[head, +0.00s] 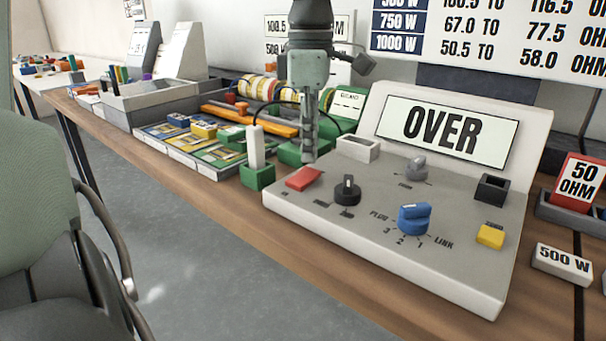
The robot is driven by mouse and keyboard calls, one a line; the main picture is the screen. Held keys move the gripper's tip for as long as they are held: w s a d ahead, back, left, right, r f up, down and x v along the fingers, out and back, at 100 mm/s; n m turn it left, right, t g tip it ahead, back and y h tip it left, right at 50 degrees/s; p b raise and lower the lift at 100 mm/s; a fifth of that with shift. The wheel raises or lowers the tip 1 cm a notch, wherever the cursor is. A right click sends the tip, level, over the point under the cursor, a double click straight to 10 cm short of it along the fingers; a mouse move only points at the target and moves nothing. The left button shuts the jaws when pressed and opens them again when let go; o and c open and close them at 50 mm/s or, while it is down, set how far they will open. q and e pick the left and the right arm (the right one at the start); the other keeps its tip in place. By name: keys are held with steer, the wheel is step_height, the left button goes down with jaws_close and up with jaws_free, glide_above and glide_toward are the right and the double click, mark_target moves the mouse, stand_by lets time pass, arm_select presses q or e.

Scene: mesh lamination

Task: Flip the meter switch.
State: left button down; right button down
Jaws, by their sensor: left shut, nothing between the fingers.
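The meter (350,225) is a light grey sloped box on the wooden bench, and its display (446,130) reads "OVER". Its panel carries a red rocker-like piece (303,178) at the left, a black knob (347,190), a grey knob (415,168), a blue knob (414,219) with a dial marked 1, 2, 3, PLUG and LINK, and a yellow button (490,236). Which one is the meter switch is not labelled legibly. My right gripper is out of view.
A green block with a white upright (256,155) stands left of the meter. Colourful parts trays (200,140) fill the bench further left. A "50 OHM" card (577,185) and a "500 W" block (562,262) lie right. A grey-green chair (40,180) stands front left.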

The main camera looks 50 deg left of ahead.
mark_target(309, 171)
arm_select(q)
steer(key=shift+f+b, duration=0.75)
steer(key=shift+f, duration=0.35)
stand_by(0.5)
steer(key=shift+r, duration=0.15)
steer(key=shift+r+p, duration=2.75)
steer(key=shift+r, duration=0.65)
